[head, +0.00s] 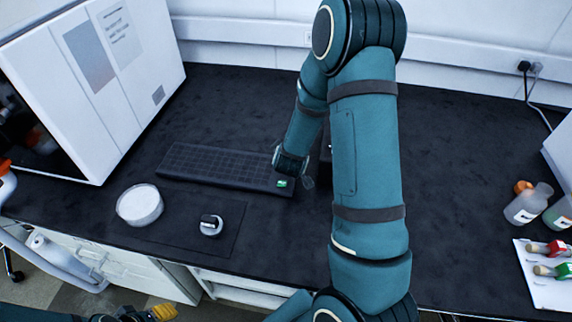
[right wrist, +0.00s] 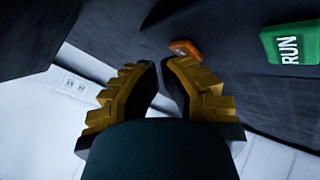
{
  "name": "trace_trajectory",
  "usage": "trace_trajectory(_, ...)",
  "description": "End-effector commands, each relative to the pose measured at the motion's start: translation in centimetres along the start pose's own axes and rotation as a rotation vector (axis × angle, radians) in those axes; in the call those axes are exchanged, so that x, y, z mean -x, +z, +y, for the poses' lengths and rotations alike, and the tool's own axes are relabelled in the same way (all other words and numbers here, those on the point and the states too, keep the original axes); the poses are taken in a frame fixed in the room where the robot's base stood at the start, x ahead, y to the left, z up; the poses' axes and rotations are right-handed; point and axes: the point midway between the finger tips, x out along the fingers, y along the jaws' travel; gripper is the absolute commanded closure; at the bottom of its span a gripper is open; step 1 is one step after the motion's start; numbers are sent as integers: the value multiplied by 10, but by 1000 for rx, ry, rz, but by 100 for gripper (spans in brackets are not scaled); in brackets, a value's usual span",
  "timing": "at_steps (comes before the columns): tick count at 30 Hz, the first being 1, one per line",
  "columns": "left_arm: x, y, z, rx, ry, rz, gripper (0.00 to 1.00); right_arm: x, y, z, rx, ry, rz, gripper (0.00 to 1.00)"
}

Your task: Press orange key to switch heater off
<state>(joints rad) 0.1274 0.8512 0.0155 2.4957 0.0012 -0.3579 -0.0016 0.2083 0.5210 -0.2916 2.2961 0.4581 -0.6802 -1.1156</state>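The orange key (right wrist: 185,48) shows in the right wrist view as a small block on the dark surface, just beyond my right fingertips. The green key marked RUN (right wrist: 291,45) is to its right, and a green key (head: 282,183) also shows at the right end of the dark keyboard (head: 222,165) in the head view. My right gripper (right wrist: 160,64) has its yellow-and-black fingertips together, with nothing seen between them. It looks apart from the orange key. In the head view my right arm hides the gripper and the orange key. My left gripper (head: 162,312) is partly seen at the bottom edge.
A white round dish (head: 140,205) and a small black-and-white device (head: 211,225) stand left of my right arm. A white instrument (head: 105,75) stands at the left. Bottles (head: 530,203) and a white tray (head: 545,288) are at the right. The bench right of my arm is largely clear.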

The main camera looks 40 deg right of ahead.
Motion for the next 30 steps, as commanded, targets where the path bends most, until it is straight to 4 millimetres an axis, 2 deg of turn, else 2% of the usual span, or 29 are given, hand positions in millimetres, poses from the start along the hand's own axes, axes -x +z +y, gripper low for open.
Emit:
trace_trajectory(14, 0, 0, 0, 0, 0, 0, 53, 0, 1, 0, 0, 0, -1, 100)
trace_trajectory(24, 12, -1, 4, 0, 0, 0, 53, 7, -5, 6, 0, 0, -1, 100)
trace_trajectory(30, 10, -1, 4, 0, 0, 0, 53, 6, -4, 5, 0, 0, -1, 100)
